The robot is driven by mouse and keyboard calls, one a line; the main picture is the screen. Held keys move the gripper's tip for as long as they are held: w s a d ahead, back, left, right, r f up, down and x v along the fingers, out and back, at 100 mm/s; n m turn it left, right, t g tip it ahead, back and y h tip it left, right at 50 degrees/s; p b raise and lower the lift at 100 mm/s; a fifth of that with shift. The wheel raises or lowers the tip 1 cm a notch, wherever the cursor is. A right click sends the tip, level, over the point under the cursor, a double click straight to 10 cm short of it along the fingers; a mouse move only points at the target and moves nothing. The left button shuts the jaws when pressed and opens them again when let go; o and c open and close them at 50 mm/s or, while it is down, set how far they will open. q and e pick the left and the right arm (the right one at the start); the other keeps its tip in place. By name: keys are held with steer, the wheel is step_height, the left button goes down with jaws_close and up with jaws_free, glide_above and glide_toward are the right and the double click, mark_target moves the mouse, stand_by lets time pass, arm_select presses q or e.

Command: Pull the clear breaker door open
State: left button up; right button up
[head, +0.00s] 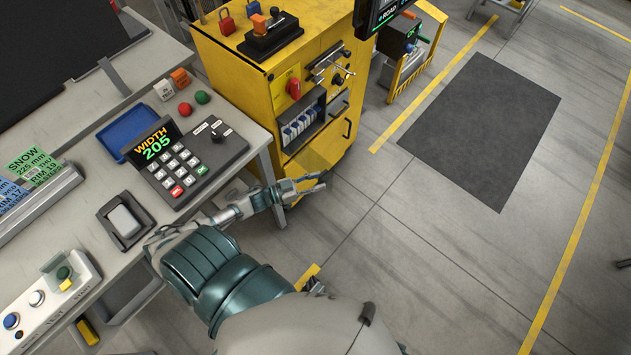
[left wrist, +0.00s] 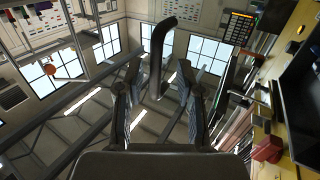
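The breaker row (head: 303,128) sits in a dark recess on the front of the yellow cabinet in the head view. A faint see-through panel, seemingly the clear door (head: 320,154), shows just below and right of the breakers; its exact angle is hard to tell. My left gripper (head: 312,187) is low in front of the cabinet, below the breakers, with its fingers apart. In the left wrist view its two fingers (left wrist: 160,98) are spread, and a black curved bar (left wrist: 157,55) shows between and beyond them. I cannot tell whether they touch it. My right gripper is not identifiable.
The yellow cabinet (head: 235,62) carries a red knob (head: 293,88), levers and a black side handle (head: 347,128). The grey bench (head: 75,205) with a keypad (head: 180,165) stands left of my left arm. Open floor with a dark mat (head: 485,125) lies right.

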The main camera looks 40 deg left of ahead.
arm_select(q)
step_height(320, 180, up, 10)
stand_by(0.5)
steer(key=shift+f, duration=0.1)
stand_by(0.4)
